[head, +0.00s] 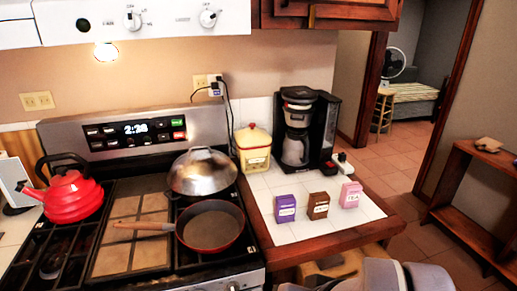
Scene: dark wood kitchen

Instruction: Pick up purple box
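The purple box (286,208) stands upright on the white tiled counter (300,234), near its front edge and to the right of the stove. It is small and has a pale label on its front. A brown box (318,205) stands just to its right, with a gap between them. A pink box (351,195) stands further right. Grey parts of my arm show at the bottom edge, below and to the right of the boxes. My gripper itself cannot be made out. Nothing covers the purple box.
A coffee maker (304,130) and a yellow canister (253,148) stand behind the boxes. A pan (210,227), a steel lid (202,172) and a red kettle (70,194) are on the stove to the left. The counter in front of the boxes is clear.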

